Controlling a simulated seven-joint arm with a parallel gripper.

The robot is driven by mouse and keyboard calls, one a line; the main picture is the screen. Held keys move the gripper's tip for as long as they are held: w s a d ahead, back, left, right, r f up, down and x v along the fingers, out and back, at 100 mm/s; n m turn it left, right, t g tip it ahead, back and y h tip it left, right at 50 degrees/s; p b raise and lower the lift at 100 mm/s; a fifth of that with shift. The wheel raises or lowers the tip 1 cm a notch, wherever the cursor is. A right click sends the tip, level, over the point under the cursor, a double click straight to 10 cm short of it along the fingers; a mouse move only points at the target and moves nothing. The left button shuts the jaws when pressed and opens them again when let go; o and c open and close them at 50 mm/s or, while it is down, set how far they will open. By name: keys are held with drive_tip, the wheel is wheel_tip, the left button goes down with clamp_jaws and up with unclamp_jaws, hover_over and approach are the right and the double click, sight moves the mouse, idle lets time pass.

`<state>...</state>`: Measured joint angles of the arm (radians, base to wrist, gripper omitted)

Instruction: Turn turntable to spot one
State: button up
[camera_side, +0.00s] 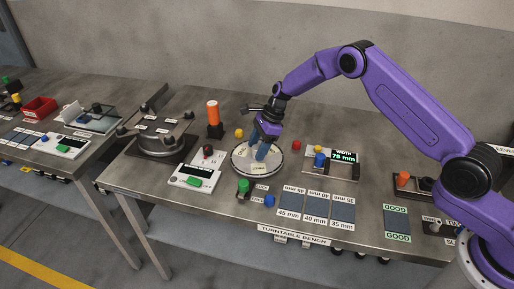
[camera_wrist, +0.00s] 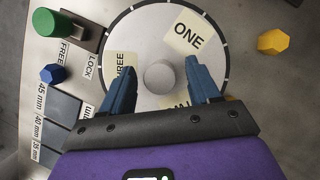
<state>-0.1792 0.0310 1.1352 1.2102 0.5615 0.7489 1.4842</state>
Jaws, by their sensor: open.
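The turntable (camera_side: 240,168) is a round pale disc with a dark tick-marked rim and a grey central knob (camera_wrist: 159,76). In the wrist view, the label ONE (camera_wrist: 187,36) is at the upper right of the disc. A label reading THREE (camera_wrist: 124,62) is partly hidden behind the left finger, and another at the bottom is mostly covered by my gripper. My gripper (camera_wrist: 160,80) is open over the disc, its blue fingers on either side of the knob. I cannot tell whether they touch it. A green handle (camera_wrist: 48,24) stands beside the labels LOCK and FREE; its setting is unclear.
A blue piece (camera_side: 269,200) lies in front of the turntable and a yellow piece (camera_side: 239,133) behind it. An orange cylinder (camera_side: 212,113) stands behind left. A white device (camera_side: 195,178) is to the left, a width gauge (camera_side: 343,170) to the right. Slots marked in mm lie at front right.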

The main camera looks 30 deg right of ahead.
drive_tip(key=shift+a+f, duration=0.2)
drive_tip(key=shift+f, duration=0.15)
clamp_jaws()
drive_tip(key=shift+m, duration=0.3)
drive_tip(key=m+t, duration=0.1)
drive_tip(key=m, duration=0.1)
drive_tip(key=m+t+h, duration=0.1)
drive_tip(key=m, duration=0.2)
drive_tip(key=shift+m, duration=0.3)
drive_tip(key=m+h, duration=0.1)
drive_tip(key=m, duration=0.2)
drive_tip(key=m+t+h, duration=0.1)
drive_tip(key=m, duration=0.2)
drive_tip(key=shift+t, duration=0.3)
drive_tip(key=shift+m, duration=0.3)
